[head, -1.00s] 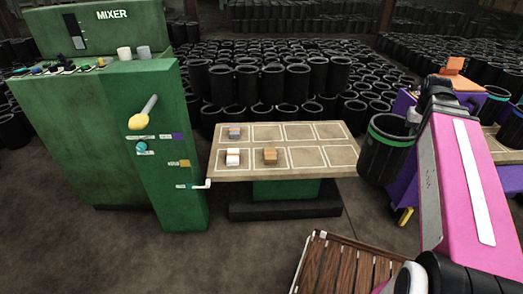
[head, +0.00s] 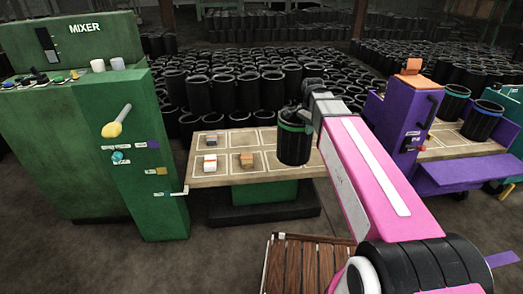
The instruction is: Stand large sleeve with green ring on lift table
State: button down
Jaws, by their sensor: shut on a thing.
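The large black sleeve with a green ring (head: 293,143) is in my gripper (head: 296,112), which is shut on its upper rim. The sleeve is upright, over the right part of the lift table (head: 235,181). I cannot tell whether its base touches the top. The table has a pale top marked with outlined squares and a green base. Two small blocks, one grey (head: 211,140) and one white and orange (head: 210,161), lie in its left squares, with a brown block (head: 247,159) beside them. My pink arm hides the table's right end.
The green mixer cabinet (head: 165,180) stands close on the left, its yellow-knobbed lever (head: 113,129) sticking out. A purple machine (head: 405,125) with more ringed sleeves (head: 483,120) stands right. Many black sleeves fill the floor behind. A wooden slatted pallet (head: 310,265) lies in front.

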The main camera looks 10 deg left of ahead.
jog(key=a+f+m, duration=0.1)
jog(key=a, duration=0.1)
jog(key=w+a+f+m, duration=0.1)
jog(key=a+m, duration=0.1)
jog(key=a, duration=0.1)
jog(key=w+a+f+m, duration=0.1)
jog(key=a+m, duration=0.1)
jog(key=shift+w+a+f, duration=0.2)
jog(key=shift+a, duration=0.2)
jog(key=w+f, duration=1.1)
jog(key=shift+w+a, duration=0.25)
jog(key=shift+f, duration=0.1)
jog(key=c, duration=1.2)
grip_release()
jog(key=shift+c, duration=0.2)
